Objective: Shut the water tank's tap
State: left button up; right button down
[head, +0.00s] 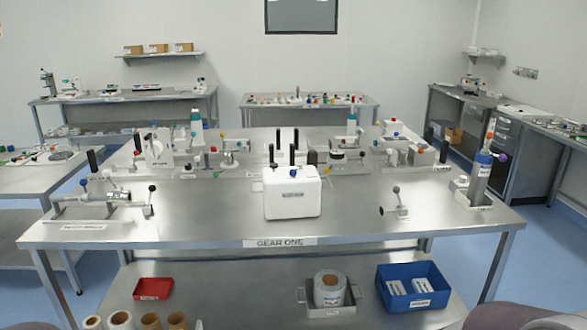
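No label that I can read names a water tank, so I cannot tell for sure which thing it is. A white box (292,199) with a small label and black upright handles behind it stands at the front middle of the steel table. A grey-blue cylinder (480,178) with coloured knobs stands upright at the table's right end. I cannot tell whether any tap is open or shut. Neither of my grippers is in view.
The steel table (235,225) has bare room along its front. A metal device (110,200) stands at its left. The lower shelf holds a red tray (153,288), a roll (329,288) in a grey tray and a blue bin (413,286). Side benches line the walls.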

aim_at(292, 172)
jog(key=i+u, duration=0.35)
jog(key=i, duration=1.55)
